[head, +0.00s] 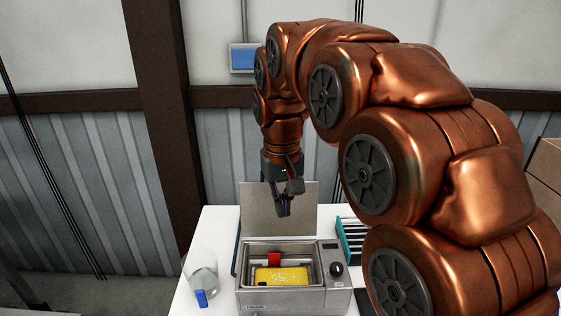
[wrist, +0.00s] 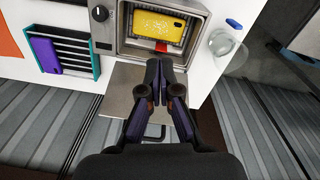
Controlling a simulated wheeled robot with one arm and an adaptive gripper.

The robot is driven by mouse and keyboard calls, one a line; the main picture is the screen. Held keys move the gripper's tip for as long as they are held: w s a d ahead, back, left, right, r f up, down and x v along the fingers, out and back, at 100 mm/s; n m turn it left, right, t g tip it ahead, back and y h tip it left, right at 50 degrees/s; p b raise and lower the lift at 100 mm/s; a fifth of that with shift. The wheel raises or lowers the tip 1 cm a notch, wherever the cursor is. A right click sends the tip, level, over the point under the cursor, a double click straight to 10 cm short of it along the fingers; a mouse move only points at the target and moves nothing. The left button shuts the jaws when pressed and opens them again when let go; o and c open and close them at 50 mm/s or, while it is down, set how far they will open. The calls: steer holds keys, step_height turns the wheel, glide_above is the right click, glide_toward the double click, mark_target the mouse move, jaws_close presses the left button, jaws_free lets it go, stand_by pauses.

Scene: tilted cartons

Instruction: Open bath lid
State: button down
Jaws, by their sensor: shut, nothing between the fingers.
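The grey metal bath (head: 290,304) stands on a white table. Its lid (head: 262,208) is raised upright at the back, and the basin is uncovered. Inside lies a yellow phone-like object (head: 282,276) with a speckled top, next to a red piece (head: 274,259). My gripper (head: 283,210) is shut and empty, in front of the raised lid and above the basin's rear. In the wrist view my gripper (wrist: 161,62) reaches over the lid (wrist: 115,106) toward the basin's back edge. I cannot tell whether it touches the lid. A black knob (head: 337,269) sits on the bath's right side.
A clear beaker (head: 201,262) and a small blue object (head: 201,298) are left of the bath. A teal rack (head: 348,245) with slots is on its right. Wall and pillar lie behind the table (head: 214,228). Cartons (head: 546,170) are at the far right.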

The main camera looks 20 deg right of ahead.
steer(key=w+d+r+m+t+b, duration=0.1)
steer(key=w+d+r+m, duration=0.3)
steer(key=w, duration=0.7)
steer(key=w+d+r+n+t, duration=0.1)
steer(key=w+d+r+t, duration=0.3)
steer(key=w, duration=0.7)
step_height(320, 180, down, 10)
steer(key=s+g+b, duration=0.1)
steer(key=g, duration=0.1)
steer(key=shift+s+d+h, duration=0.25)
steer(key=shift+d+h, duration=0.15)
stand_by(0.3)
steer(key=shift+f, duration=0.15)
steer(key=shift+b, duration=0.45)
